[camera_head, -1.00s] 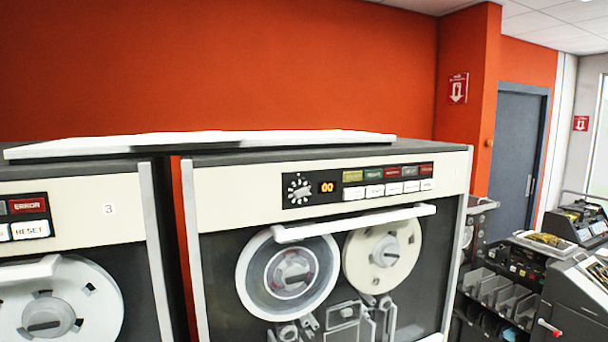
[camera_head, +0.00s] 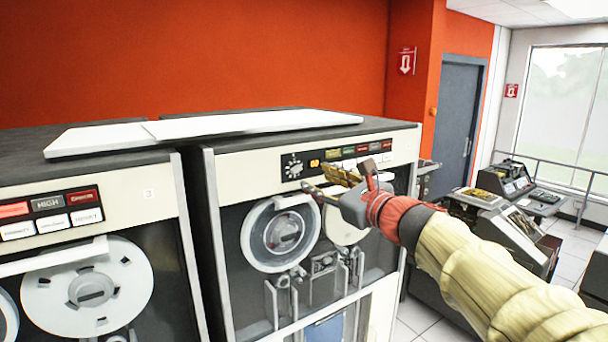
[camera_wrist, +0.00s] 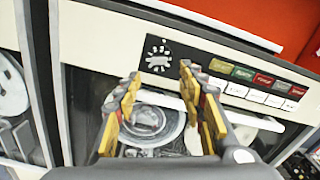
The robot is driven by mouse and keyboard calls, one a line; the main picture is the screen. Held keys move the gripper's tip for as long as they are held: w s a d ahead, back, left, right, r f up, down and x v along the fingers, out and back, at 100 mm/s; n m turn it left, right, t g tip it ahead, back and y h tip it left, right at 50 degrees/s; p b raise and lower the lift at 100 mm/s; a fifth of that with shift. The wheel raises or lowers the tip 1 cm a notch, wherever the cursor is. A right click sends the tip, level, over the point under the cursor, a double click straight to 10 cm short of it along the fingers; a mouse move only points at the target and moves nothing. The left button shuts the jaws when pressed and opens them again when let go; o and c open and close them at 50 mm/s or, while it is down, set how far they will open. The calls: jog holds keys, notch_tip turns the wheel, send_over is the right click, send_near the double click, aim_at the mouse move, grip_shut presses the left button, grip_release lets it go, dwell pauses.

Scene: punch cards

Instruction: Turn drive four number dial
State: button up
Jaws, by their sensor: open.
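My gripper (camera_head: 320,181) is in front of this drive, just below and right of the dial in the head view. Its two fingers (camera_wrist: 160,76) are apart with nothing between them, pointing toward the dial. I see no contact with the dial.
Coloured lamps and white buttons (camera_wrist: 258,95) line the panel right of the dial. A white handle bar (camera_wrist: 250,119) and a tape reel (camera_head: 281,235) are below. The drive marked 3 (camera_head: 165,200) stands at left. White boards (camera_head: 240,124) lie on top.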

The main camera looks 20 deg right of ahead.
aim_at(298, 170)
jog(key=p+x, duration=0.1)
jog(key=x, duration=0.5)
jog(key=shift+w+a, duration=0.1)
jog(key=shift+w, duration=0.25)
jog(key=shift+w+a, duration=0.25)
jog(key=shift+w, duration=0.3)
jog(key=c, duration=0.3)
grip_shut()
